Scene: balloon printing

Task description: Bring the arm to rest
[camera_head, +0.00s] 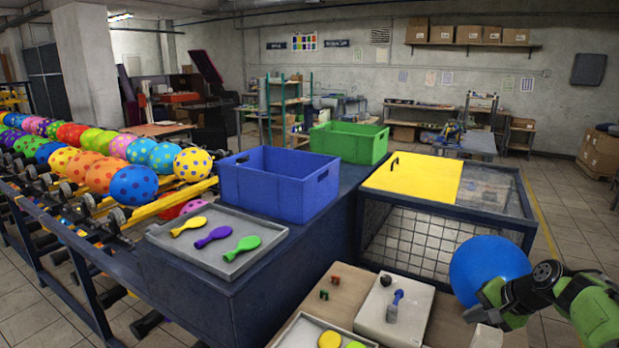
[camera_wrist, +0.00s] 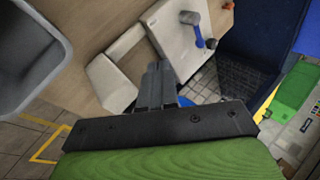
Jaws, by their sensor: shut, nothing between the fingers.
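My gripper (camera_head: 478,314) is at the lower right of the head view, at the end of my green and black arm. In the wrist view the fingers (camera_wrist: 160,78) are together with nothing between them. A round blue balloon (camera_head: 488,266) stands just behind the gripper in the head view, partly covered by it. I cannot tell whether they touch. A white device (camera_head: 397,309) with a blue-topped lever lies to the left of the gripper on a wooden table; it also shows at the top of the wrist view (camera_wrist: 178,38).
A wire cage (camera_head: 418,239) with a yellow lid stands behind the balloon. A blue bin (camera_head: 280,188), a green bin (camera_head: 348,142) and a tray (camera_head: 216,251) with three deflated balloons stand further left. Patterned balloons (camera_head: 134,185) sit on a rack. Floor is open at the right.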

